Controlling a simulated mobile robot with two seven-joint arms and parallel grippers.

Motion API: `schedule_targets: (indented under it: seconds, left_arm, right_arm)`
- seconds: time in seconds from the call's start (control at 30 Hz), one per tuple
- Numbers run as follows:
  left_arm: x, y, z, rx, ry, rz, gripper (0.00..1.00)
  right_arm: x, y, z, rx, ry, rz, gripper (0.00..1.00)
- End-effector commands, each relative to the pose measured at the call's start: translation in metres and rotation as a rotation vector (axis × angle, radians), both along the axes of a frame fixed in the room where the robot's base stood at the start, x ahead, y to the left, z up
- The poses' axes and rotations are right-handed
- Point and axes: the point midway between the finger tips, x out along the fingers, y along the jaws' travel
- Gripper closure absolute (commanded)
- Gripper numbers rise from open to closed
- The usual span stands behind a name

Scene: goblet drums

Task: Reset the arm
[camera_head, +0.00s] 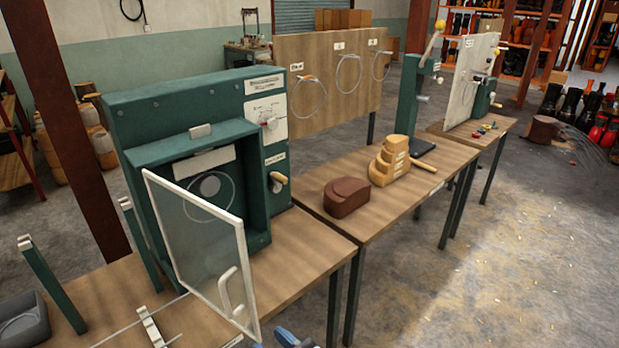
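A green machine cabinet (150,110) stands on the near table. Its clear door (205,250) with a pale handle is swung open toward me. A control panel with a red-tipped switch and a wooden-handled lever is on its right side.
A brown block (346,196) and a stepped wooden block (391,160) sit on the middle table (330,230). A green lever press (412,105) stands behind them. A grey tray (22,322) is at lower left. The floor at right is open.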

Motion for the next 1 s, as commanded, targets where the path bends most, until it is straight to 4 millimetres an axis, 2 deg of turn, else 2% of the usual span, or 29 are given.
schedule_targets:
  seconds: [0.07,0.13,0.17,0.23,0.3,0.4,0.5,0.7,1.0]
  left_arm:
    - [0.000,0.000,0.000,0.000,0.000,0.000,0.57]
    - [0.000,0.000,0.000,0.000,0.000,0.000,0.57]
    - [0.000,0.000,0.000,0.000,0.000,0.000,0.57]
    - [0.000,0.000,0.000,0.001,-0.001,0.000,0.57]
    - [0.001,0.001,0.000,0.001,-0.001,0.000,0.57]
    - [0.001,0.001,0.000,0.001,-0.001,0.000,0.57]
    - [0.001,0.000,0.000,0.001,-0.001,0.000,0.57]
    - [0.001,0.000,0.001,0.001,-0.001,0.000,0.57]
    - [0.001,0.000,0.001,0.001,-0.002,0.000,0.57]
  right_arm:
    - [0.000,-0.017,-0.004,-0.029,0.052,-0.045,0.62]
    - [0.000,-0.044,-0.012,-0.078,0.133,-0.111,0.62]
    - [-0.001,-0.060,-0.017,-0.106,0.180,-0.145,0.62]
    - [-0.009,-0.104,-0.029,-0.183,0.303,-0.232,0.62]
    - [-0.025,-0.152,-0.043,-0.267,0.439,-0.316,0.62]
    - [-0.051,-0.206,-0.057,-0.366,0.597,-0.401,0.62]
    - [-0.076,-0.244,-0.064,-0.435,0.713,-0.457,0.62]
    - [-0.119,-0.295,-0.068,-0.534,0.882,-0.529,0.62]
    - [-0.173,-0.346,-0.065,-0.636,1.071,-0.598,0.62]
